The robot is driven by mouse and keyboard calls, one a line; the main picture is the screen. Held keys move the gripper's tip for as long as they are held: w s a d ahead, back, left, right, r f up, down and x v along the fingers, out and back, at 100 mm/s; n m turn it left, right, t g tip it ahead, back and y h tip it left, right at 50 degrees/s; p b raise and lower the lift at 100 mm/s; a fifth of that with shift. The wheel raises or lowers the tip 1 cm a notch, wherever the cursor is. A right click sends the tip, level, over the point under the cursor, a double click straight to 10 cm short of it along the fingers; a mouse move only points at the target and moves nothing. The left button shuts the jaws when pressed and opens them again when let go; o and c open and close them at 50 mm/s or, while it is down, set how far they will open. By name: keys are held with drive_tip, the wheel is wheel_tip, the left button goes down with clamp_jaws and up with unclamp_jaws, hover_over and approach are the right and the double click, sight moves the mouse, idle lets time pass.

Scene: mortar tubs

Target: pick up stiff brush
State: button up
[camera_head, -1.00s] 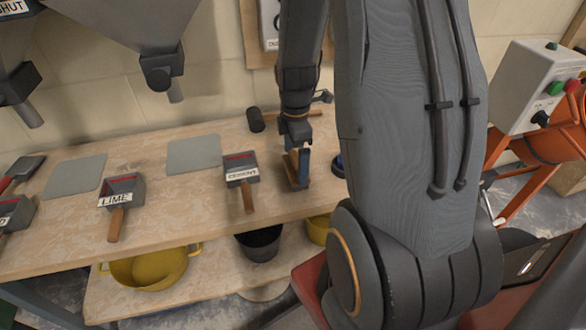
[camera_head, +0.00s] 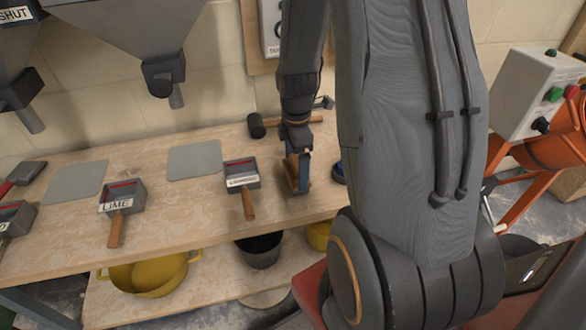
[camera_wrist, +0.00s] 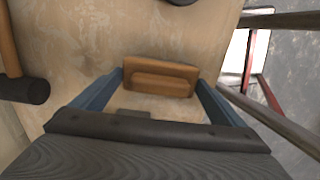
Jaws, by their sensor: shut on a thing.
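The stiff brush is a wooden block with a raised grip (camera_wrist: 160,80), seen between my blue fingers in the wrist view. In the head view its brown wood (camera_head: 304,176) shows beside a blue finger, over the right part of the bench. My gripper (camera_wrist: 160,74) is shut on the brush, with one finger at each end of the block. In the head view my gripper (camera_head: 297,172) points down at the bench. The bristles are hidden. I cannot tell whether the brush touches the bench top.
The bench (camera_head: 160,226) holds a cement scoop (camera_head: 242,179) left of my gripper and a lime scoop (camera_head: 121,199) further left. A mallet (camera_head: 257,126) lies behind. A yellow tub (camera_head: 150,275) and dark bucket (camera_head: 260,251) stand below.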

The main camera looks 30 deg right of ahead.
sight(296, 162)
wheel_tip(296, 162, up, 9)
drive_tip(key=shift+r+b, duration=0.15)
drive_tip(key=shift+b, duration=0.5)
